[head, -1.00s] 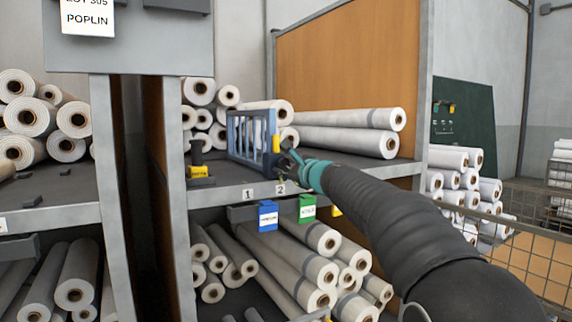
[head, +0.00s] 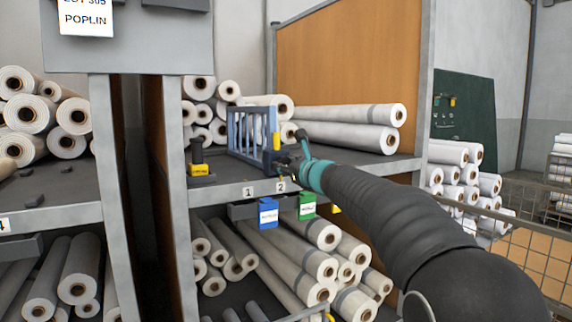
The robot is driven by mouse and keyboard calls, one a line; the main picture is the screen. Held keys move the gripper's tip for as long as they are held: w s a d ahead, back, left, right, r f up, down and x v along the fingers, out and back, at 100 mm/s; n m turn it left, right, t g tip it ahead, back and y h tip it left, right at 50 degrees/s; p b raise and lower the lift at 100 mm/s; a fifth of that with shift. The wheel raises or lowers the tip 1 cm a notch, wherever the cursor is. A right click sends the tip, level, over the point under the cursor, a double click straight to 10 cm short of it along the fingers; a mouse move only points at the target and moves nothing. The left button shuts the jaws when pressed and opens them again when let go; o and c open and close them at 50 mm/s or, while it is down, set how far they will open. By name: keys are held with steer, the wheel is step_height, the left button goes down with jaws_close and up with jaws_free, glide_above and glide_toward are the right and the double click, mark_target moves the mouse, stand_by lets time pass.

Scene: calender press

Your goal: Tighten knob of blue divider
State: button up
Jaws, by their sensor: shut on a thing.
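The blue divider (head: 238,127) is an upright barred frame on the upper shelf, near its front edge. A yellow part (head: 276,141) stands at its front right end. My gripper (head: 279,160) is at that end, just below the yellow part, at the shelf edge. It is small and dark here, and is shut on what appears to be the divider's knob. The knob itself is hidden by the fingers. My teal wrist is right behind it.
White fabric rolls (head: 345,115) lie on the shelf right of the divider. A black and yellow clamp (head: 198,160) stands to the left. Number labels 1 and 2 mark the shelf edge (head: 228,191). A blue tag (head: 268,213) and a green tag (head: 306,206) hang below.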

steer(key=shift+f, duration=0.1)
steer(key=o, duration=1.2)
steer(key=shift+c, duration=0.2)
steer(key=shift+s+d, duration=0.2)
steer(key=shift+s, duration=0.05)
steer(key=v, duration=1.1)
steer(key=shift+s+d, duration=0.1)
